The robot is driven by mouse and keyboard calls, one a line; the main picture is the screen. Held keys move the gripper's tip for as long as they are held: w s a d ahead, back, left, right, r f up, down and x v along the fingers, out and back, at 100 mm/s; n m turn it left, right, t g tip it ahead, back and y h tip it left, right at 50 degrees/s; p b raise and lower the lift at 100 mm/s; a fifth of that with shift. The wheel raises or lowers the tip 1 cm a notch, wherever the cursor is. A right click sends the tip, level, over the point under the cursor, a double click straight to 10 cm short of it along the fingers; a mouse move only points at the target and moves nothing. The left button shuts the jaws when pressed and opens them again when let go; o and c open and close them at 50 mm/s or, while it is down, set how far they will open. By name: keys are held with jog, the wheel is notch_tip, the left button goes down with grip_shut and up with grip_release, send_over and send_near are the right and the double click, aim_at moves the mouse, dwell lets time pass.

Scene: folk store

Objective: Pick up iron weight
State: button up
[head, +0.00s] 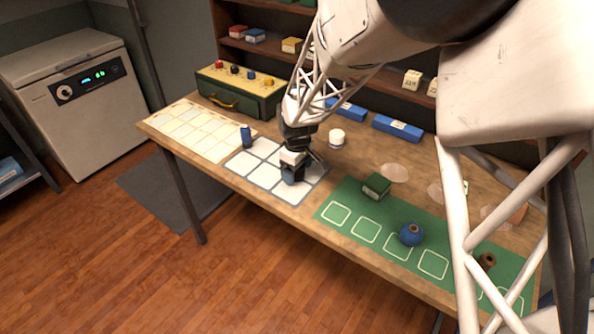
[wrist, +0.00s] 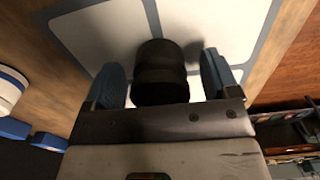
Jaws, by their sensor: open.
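A dark, black cylinder, which looks like the iron weight (wrist: 160,62), stands on a white grid tile in the wrist view. My gripper (wrist: 162,80) is open, with one blue-padded finger on each side of it. Small gaps show between the fingers and the weight. In the head view my gripper (head: 292,176) is low over the grey-and-white grid mat (head: 257,178), at its right part. There the weight is mostly hidden by the gripper, and I cannot make it out clearly.
A blue cylinder (head: 246,136) stands on the grid's far-left part. A white round container (head: 337,138) stands behind my gripper. The green mat (head: 352,232) to the right holds a green box (head: 376,187) and a blue ball-like item (head: 411,234).

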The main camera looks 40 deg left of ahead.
jog(key=c, duration=1.4)
jog(key=shift+c, duration=0.2)
jog(key=shift+r, duration=0.1)
jog(key=shift+r, duration=5)
